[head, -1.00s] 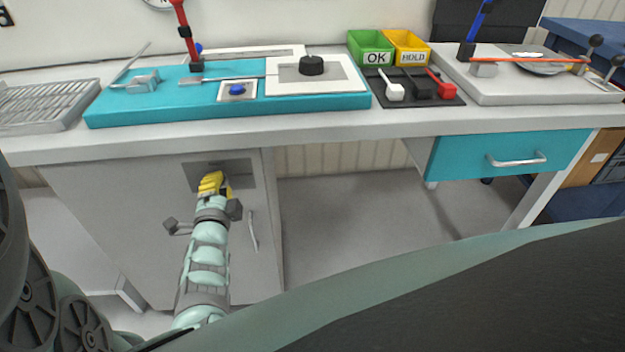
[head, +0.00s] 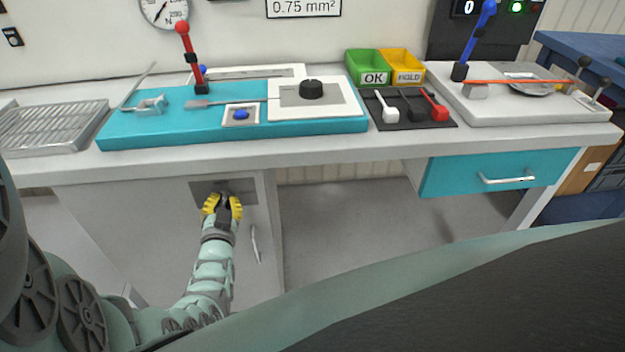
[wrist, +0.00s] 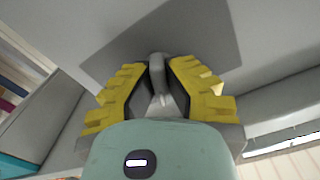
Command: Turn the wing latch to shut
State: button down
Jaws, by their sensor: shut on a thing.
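The grey wing latch (wrist: 157,68) sits on a darker grey plate (wrist: 205,45) on the cabinet door under the bench. In the wrist view it stands between the two yellow-padded fingers of my gripper (wrist: 158,82). My gripper is shut on it, with one finger on each side.
A thin door handle (head: 256,245) is right of my arm. The benchtop (head: 330,145) overhangs above my gripper. A teal drawer (head: 500,172) is at the right, with open floor (head: 340,230) between it and the cabinet. A teal board (head: 230,132) lies on top.

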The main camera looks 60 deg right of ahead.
jog(key=n, duration=0.2)
jog(key=n+p, duration=0.1)
jog(key=n, duration=0.1)
jog(key=shift+a+f, duration=0.1)
jog(key=shift+f, duration=0.15)
jog(key=shift+f+n, duration=0.1)
jog(key=shift+n, duration=0.3)
jog(key=c, duration=1.5)
grip_release()
jog(key=o, duration=0.5)
jog(key=shift+w+r, duration=0.1)
jog(key=shift+r, duration=0.15)
jog(key=shift+r, duration=0.1)
jog(key=shift+v, duration=5.9)
